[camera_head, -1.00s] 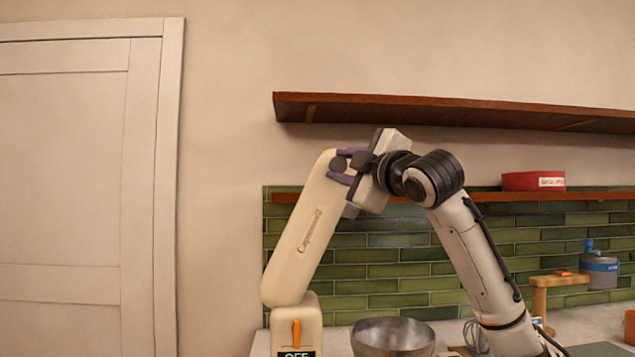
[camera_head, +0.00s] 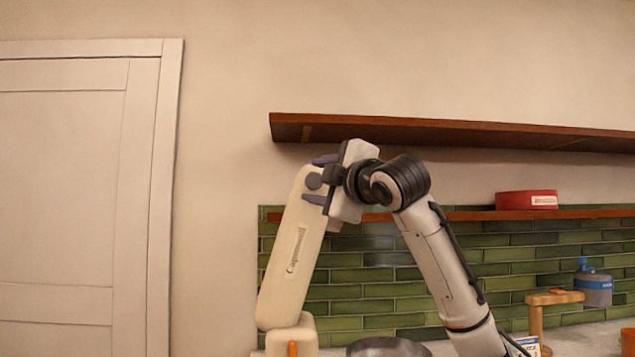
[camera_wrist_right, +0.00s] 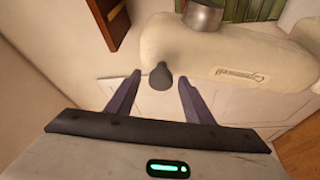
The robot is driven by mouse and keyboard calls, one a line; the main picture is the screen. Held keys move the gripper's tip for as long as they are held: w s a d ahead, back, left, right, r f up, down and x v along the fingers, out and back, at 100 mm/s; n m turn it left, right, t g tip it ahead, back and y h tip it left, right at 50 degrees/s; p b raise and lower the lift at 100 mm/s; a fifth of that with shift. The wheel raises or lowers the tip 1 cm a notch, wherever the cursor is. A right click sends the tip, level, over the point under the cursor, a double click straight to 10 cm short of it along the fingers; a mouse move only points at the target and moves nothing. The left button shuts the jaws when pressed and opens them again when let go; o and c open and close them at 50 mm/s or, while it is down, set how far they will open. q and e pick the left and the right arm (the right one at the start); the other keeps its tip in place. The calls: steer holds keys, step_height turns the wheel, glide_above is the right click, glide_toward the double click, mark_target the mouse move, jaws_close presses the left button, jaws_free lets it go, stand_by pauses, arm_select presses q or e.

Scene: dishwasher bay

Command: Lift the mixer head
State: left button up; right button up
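The cream mixer head (camera_head: 290,255) is tilted up steeply in the head view, its free end high and its lower end at the mixer's body (camera_head: 293,338). It also shows in the right wrist view (camera_wrist_right: 220,52). A dark grey knob (camera_wrist_right: 160,76) sticks out of its free end. My right gripper (camera_head: 314,180) is at that end, its purple fingers on either side of the knob. In the right wrist view the fingers (camera_wrist_right: 161,84) are apart, with gaps to the knob. My left gripper is out of view.
A metal bowl (camera_head: 388,347) sits at the bottom edge of the head view. A brown shelf (camera_head: 450,132) runs above and behind my right arm. A lower shelf holds a red container (camera_head: 526,199). A blue-grey jug (camera_head: 594,288) stands at the right. A white door (camera_head: 60,200) is at the left.

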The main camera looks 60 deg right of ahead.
steer(key=shift+s+a+f, duration=0.1)
steer(key=shift+s+a, duration=0.05)
steer(key=b+v, duration=0.3)
steer(key=v, duration=0.7)
stand_by(0.4)
